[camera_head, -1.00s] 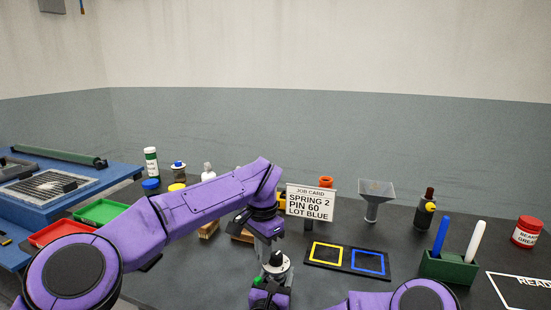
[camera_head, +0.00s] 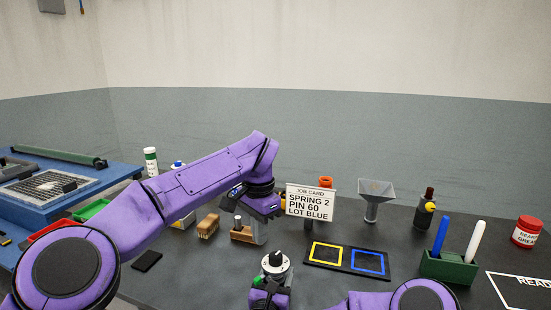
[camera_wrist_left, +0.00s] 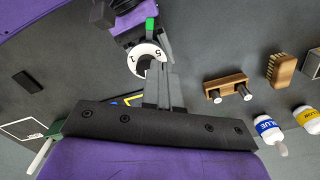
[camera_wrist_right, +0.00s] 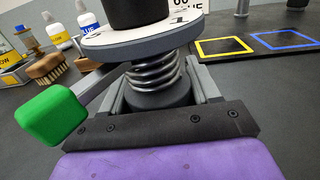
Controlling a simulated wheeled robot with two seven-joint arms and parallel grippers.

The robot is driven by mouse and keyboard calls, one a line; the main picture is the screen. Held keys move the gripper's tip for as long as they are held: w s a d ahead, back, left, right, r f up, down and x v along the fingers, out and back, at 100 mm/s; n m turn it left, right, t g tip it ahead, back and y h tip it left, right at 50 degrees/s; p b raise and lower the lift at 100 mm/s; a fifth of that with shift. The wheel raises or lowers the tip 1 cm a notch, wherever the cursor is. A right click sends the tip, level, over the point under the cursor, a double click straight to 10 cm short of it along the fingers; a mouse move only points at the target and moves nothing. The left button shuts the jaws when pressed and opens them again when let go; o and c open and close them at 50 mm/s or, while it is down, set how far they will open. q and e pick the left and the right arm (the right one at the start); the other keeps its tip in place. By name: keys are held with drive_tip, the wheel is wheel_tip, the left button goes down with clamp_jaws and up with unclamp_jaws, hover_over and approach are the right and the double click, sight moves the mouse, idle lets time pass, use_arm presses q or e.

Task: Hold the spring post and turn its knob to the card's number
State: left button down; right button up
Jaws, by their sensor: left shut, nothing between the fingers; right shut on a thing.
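The spring post's white numbered dial with its dark knob (camera_head: 275,262) stands at the front centre. The right wrist view shows its coiled spring (camera_wrist_right: 157,72) between the fingers of my right gripper (camera_wrist_right: 155,95), shut on the post. A green block (camera_wrist_right: 50,118) sits beside it. My left gripper (camera_head: 260,234) is shut and empty, behind and above the knob, apart from it. In the left wrist view, the dial (camera_wrist_left: 136,62) shows 1 and 5, partly covered by the fingers. The job card (camera_head: 310,202) reads SPRING 2, PIN 60, LOT BLUE.
A wooden block with pegs (camera_head: 240,234) and a brush (camera_head: 207,226) stand near the left gripper. A board with yellow and blue squares (camera_head: 347,260) lies right of the post. A green pen holder (camera_head: 448,268) is further right. A dark flat piece (camera_head: 147,261) lies left.

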sight(276, 259)
drive_tip(key=shift+f, duration=0.2)
use_arm(q)
drive_tip(key=shift+r, duration=0.15)
drive_tip(key=shift+s+d+f, duration=0.3)
drive_tip(key=shift+d+f, duration=0.1)
drive_tip(key=shift+f, duration=0.6)
drive_tip(key=shift+s+d+f, duration=0.35)
drive_tip(key=shift+d+f, duration=0.05)
drive_tip(key=shift+f, duration=0.65)
drive_tip(key=shift+s+d+f, duration=0.3)
drive_tip(key=shift+d+f, duration=0.1)
drive_tip(key=shift+f, duration=0.6)
drive_tip(key=shift+w+a, duration=0.65)
drive_tip(key=shift+w+a, duration=0.25)
drive_tip(key=shift+w, duration=0.15)
use_arm(e)
drive_tip(key=shift+s, duration=0.1)
use_arm(q)
drive_tip(key=shift+a, duration=0.15)
